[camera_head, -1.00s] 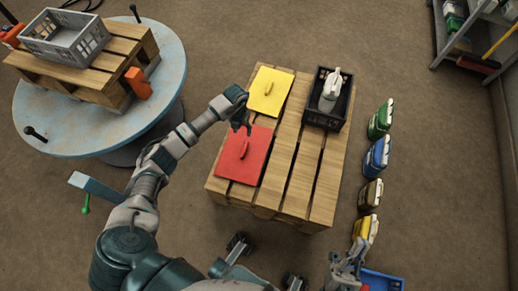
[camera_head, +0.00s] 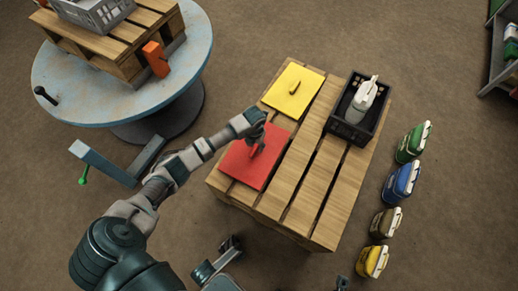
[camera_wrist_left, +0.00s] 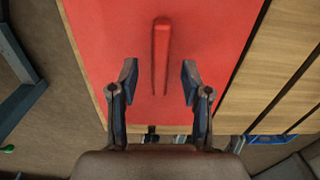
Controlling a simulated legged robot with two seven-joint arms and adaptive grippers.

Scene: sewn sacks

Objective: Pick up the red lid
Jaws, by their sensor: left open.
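The red lid (camera_head: 246,167) lies flat on the near left part of the wooden pallet stack. My left gripper (camera_head: 257,143) is above the lid, close to its handle, which it partly hides in the head view. In the left wrist view the red lid (camera_wrist_left: 205,40) fills the middle, and its raised handle (camera_wrist_left: 161,55) runs toward the space between the fingers. My left gripper (camera_wrist_left: 157,82) is open there, one finger on each side of the handle's line, holding nothing. My right gripper cannot be made out clearly.
A yellow lid (camera_head: 294,90) lies behind the red one on the pallet stack (camera_head: 310,195). A black crate (camera_head: 347,130) holding a white bottle (camera_head: 364,95) stands at the right. Several coloured containers line the floor, including a blue one (camera_head: 401,182). A round table (camera_head: 60,85) stands left.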

